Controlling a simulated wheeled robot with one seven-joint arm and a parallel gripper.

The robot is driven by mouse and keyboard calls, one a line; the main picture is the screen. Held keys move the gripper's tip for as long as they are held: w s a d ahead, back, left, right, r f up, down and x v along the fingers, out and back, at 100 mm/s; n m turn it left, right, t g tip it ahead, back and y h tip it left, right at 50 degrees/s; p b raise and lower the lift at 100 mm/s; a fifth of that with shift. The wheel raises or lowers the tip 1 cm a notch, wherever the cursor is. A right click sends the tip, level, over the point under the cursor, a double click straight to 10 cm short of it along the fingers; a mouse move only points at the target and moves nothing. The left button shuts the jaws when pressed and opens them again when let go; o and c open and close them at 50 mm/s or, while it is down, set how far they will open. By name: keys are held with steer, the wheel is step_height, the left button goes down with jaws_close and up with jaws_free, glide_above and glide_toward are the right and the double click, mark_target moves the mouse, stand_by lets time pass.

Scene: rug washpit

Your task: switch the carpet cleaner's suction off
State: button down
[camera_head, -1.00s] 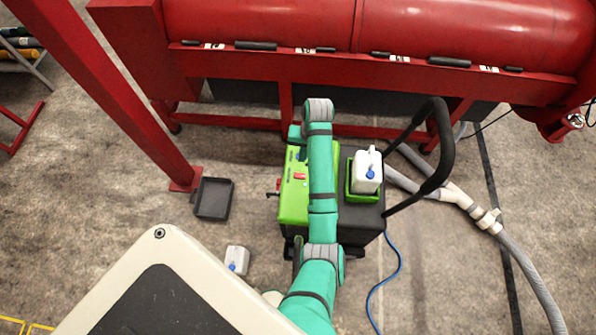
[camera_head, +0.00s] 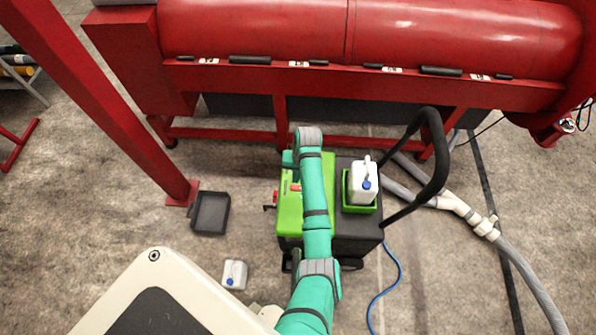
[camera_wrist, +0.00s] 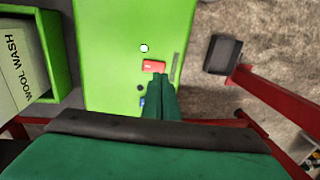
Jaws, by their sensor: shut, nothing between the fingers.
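The carpet cleaner has a green body (camera_head: 288,222) and stands in front of the red machine in the head view. Its green panel (camera_wrist: 110,70) fills the middle of the wrist view. A red rocker switch (camera_wrist: 153,66) sits on the panel and also shows in the head view (camera_head: 295,187). A small white round part (camera_wrist: 144,48), a dark knob (camera_wrist: 140,88) and a partly hidden blue part (camera_wrist: 142,102) lie near it. My gripper (camera_wrist: 161,78) is shut and empty, its tips just beside the red switch in the wrist view. I cannot tell whether they touch it.
A white jug (camera_head: 364,185) sits in a green holder on the cleaner, beside its black handle (camera_head: 436,150). A red post (camera_head: 110,100), a black tray (camera_head: 210,213) and another white jug (camera_head: 235,274) are to the left. A grey hose (camera_head: 520,275) lies right.

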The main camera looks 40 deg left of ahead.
mark_target(294, 188)
steer(key=shift+s+a+f, duration=0.1)
steer(key=shift+a+f, duration=0.1)
steer(key=shift+f, duration=1.3)
steer(key=shift+s+a+f, duration=0.1)
steer(key=shift+a+f, duration=0.05)
steer(key=shift+f, duration=1.3)
steer(key=shift+s+a+f+h, duration=0.15)
steer(key=shift+s+f+h, duration=0.05)
steer(key=shift+f+h, duration=0.1)
steer(key=shift+f, duration=0.1)
steer(key=shift+w+d, duration=0.45)
steer(key=shift+d, duration=0.4)
